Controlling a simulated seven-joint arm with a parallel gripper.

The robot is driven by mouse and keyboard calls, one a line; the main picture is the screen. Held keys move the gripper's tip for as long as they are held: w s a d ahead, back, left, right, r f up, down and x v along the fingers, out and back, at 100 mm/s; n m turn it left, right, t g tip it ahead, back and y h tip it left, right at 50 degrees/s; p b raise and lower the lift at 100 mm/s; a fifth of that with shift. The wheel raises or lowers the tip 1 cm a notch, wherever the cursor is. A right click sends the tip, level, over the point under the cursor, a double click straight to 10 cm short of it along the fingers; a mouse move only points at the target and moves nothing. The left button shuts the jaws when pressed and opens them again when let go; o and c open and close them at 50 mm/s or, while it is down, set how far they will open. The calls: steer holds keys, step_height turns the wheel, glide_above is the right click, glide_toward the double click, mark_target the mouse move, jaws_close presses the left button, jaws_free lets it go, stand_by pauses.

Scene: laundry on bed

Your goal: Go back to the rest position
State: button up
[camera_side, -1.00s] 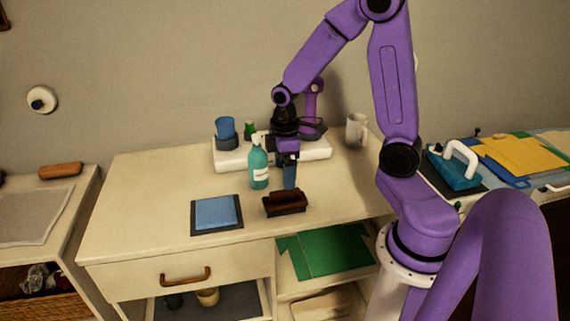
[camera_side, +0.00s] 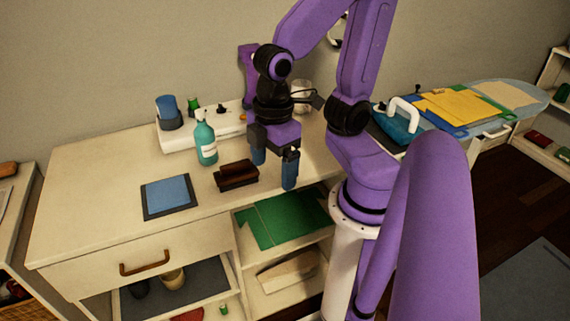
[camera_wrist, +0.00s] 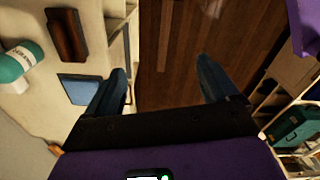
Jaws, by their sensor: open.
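My gripper (camera_side: 274,171) is open and empty, above the front right part of the white dresser top, to the right of the dark brown brush-like block (camera_side: 237,176). In the wrist view, my gripper (camera_wrist: 168,88) has its two blue-grey fingers spread wide with only the wooden floor (camera_wrist: 190,50) seen between them. The brown block also shows in the wrist view (camera_wrist: 67,35), left of the fingers and apart from them.
A teal bottle (camera_side: 206,143), a blue cloth on a dark mat (camera_side: 167,195) and a white tray (camera_side: 178,138) with a blue cup (camera_side: 167,106) stand on the dresser (camera_side: 90,190). Green cloth (camera_side: 283,220) lies on a shelf below. An ironing board (camera_side: 497,95) with folded cloths is to the right.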

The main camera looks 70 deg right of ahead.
steer(key=shift+s+r, duration=0.2)
steer(key=shift+s, duration=1.1)
stand_by(0.4)
